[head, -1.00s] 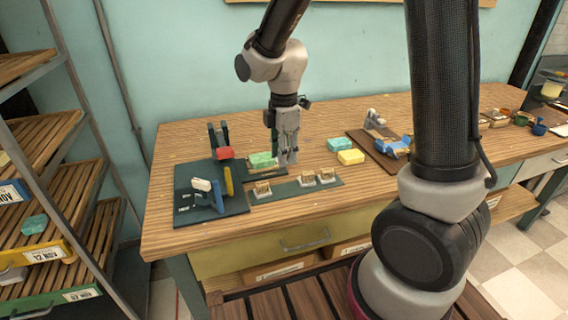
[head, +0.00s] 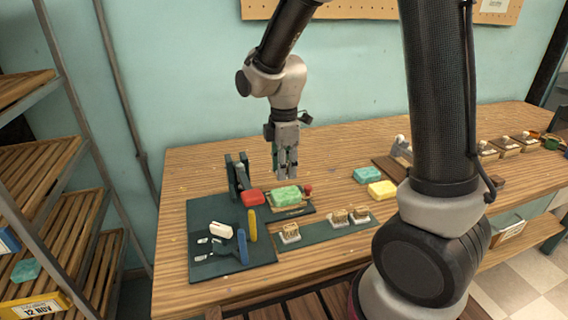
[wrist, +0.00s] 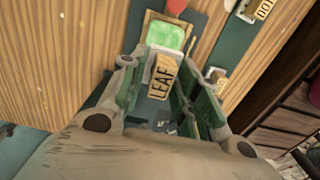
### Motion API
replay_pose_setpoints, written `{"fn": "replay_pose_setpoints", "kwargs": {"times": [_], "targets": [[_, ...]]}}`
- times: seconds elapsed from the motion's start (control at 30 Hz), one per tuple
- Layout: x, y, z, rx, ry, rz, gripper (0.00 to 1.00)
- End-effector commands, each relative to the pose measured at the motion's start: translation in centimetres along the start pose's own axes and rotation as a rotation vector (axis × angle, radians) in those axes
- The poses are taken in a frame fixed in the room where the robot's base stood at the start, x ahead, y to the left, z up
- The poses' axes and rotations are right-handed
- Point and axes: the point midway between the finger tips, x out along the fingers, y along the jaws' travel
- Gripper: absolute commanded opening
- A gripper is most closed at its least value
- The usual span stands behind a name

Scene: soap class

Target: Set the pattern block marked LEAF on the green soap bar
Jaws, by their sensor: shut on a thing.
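The LEAF pattern block (wrist: 162,80), pale wood with black letters on its side, is held between the fingers of my gripper (wrist: 165,95) in the wrist view. In the head view my gripper (head: 286,172) points down above the green soap bar (head: 285,196), and I cannot make out the block there. The green soap bar (wrist: 165,33) lies on a small wooden bed, beyond the block in the wrist view. A gap shows between fingertips and soap in the head view.
A red soap (head: 252,196) and a small press stand left of the green bar. A red knob (head: 308,187) is at its right. Several other blocks (head: 340,217) stand on a green strip in front. Teal (head: 367,174) and yellow soaps (head: 382,188) lie to the right.

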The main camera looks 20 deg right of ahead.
Motion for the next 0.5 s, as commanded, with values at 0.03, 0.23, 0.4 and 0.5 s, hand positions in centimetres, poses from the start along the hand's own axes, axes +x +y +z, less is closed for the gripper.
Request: {"fn": "replay_pose_setpoints", "kwargs": {"times": [0.03, 0.23, 0.4, 0.5], "targets": [[0.5, -0.1, 0.0, 0.000, -0.001, -0.003, 0.10], [2.6, -0.1, 0.0, -0.001, -0.001, -0.003, 0.10], [4.0, -0.1, 0.0, -0.001, -0.001, -0.003, 0.10], [4.5, 0.0, 0.0, -0.001, -0.001, -0.002, 0.10]]}}
